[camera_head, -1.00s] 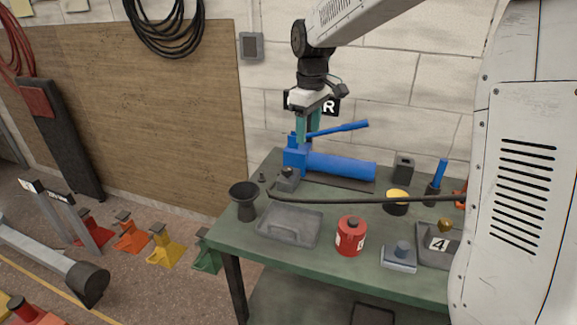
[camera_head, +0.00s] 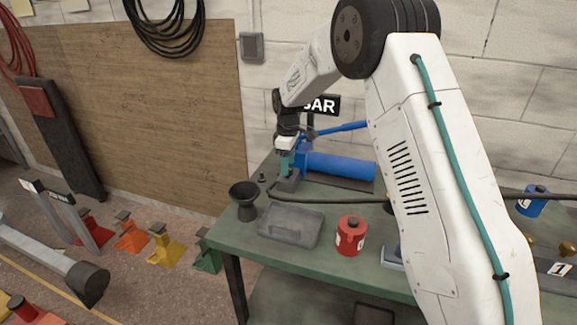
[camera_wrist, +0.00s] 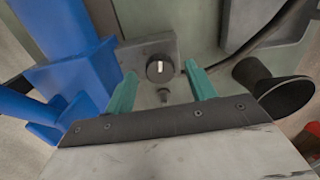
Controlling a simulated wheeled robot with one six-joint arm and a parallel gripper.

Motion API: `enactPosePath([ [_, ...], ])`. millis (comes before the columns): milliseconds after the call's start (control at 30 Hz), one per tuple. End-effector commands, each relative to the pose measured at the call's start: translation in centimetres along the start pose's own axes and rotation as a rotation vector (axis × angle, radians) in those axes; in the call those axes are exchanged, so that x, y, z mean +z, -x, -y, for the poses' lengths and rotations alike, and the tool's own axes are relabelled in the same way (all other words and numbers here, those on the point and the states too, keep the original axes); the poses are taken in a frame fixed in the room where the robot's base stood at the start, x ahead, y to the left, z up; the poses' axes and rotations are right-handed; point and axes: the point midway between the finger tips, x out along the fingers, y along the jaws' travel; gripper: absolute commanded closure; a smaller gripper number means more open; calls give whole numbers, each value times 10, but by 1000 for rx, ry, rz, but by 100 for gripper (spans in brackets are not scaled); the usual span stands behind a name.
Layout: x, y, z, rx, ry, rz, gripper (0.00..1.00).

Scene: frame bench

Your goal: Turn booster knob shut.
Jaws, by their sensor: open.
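A round black knob (camera_wrist: 159,69) with a white pointer mark sits on a grey block (camera_wrist: 142,51) in the wrist view. The mark runs roughly up and down in that picture. In the head view the block (camera_head: 289,184) stands at the near left end of the blue pump (camera_head: 342,167); there my gripper hides the knob. My gripper (camera_head: 285,168) points down just above the block. In the wrist view its two teal fingers (camera_wrist: 162,72) are apart, one on each side of the knob, with visible gaps. I cannot tell whether their tips reach the knob's height.
The blue pump body (camera_wrist: 75,75) is close to the left finger in the wrist view. A black funnel-shaped cup (camera_head: 244,199), a grey tray (camera_head: 291,225) and a red can (camera_head: 351,238) stand on the green bench (camera_head: 225,240). A black hose (camera_head: 340,200) runs across it.

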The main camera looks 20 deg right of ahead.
Motion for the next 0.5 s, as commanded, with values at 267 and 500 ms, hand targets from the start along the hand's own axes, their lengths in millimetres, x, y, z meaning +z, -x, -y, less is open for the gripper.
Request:
enactPosePath([
  [267, 0, -15, 0, 0, -1, 0, 45],
  [500, 0, -15, 0, 1, -1, 0, 64],
])
